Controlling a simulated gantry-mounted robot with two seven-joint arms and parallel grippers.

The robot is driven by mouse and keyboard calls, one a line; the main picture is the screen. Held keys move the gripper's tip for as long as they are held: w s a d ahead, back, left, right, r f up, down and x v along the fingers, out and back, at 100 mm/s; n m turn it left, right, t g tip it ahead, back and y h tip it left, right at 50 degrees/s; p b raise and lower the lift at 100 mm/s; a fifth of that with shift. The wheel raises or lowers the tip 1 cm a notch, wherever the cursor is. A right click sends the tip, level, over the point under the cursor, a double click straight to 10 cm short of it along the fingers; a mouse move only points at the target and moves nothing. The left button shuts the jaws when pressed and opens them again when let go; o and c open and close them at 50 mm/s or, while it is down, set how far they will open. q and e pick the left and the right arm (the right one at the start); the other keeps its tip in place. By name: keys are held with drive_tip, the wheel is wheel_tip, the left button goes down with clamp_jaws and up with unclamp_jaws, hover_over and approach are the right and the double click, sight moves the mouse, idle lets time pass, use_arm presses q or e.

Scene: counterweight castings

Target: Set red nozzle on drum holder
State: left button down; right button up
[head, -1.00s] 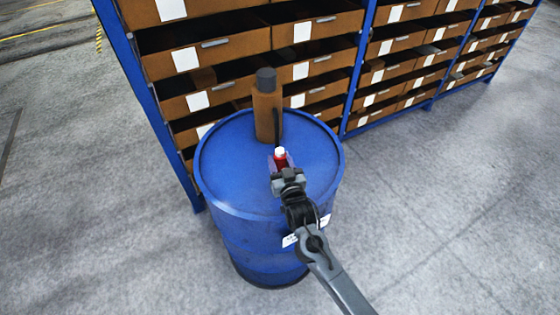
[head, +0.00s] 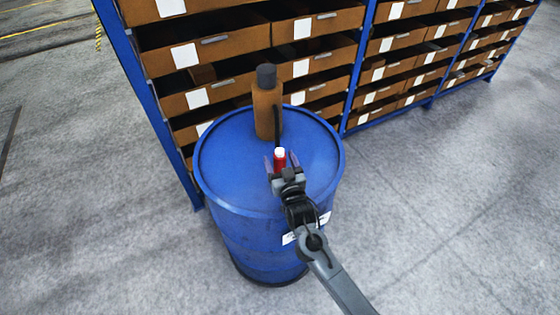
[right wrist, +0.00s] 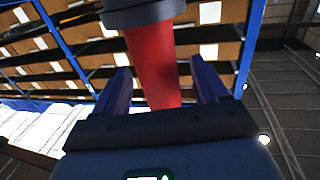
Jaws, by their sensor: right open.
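The red nozzle (head: 280,161), with a white tip, stands roughly upright over the blue drum (head: 225,165). My right gripper (head: 279,164) is open, with one finger on each side of the nozzle. The right wrist view also shows the red nozzle (right wrist: 153,65) between the spread fingers, with gaps on both sides and a dark grey collar across the top. A brown cylinder with a dark cap (head: 267,108) stands on the drum just behind the nozzle, with a thin dark part beside it. The nozzle's seating on a holder is hidden. My left gripper is not in view.
A blue-framed shelf rack with brown bins (head: 235,50) stands close behind the drum and runs to the right. The grey concrete floor (head: 450,210) is clear to the right and front.

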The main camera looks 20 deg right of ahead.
drive_tip(key=shift+f, duration=0.15)
drive_tip(key=shift+s, duration=0.1)
drive_tip(key=s, duration=1)
drive_tip(key=shift+s+a, duration=0.35)
drive_tip(key=shift+a, duration=0.05)
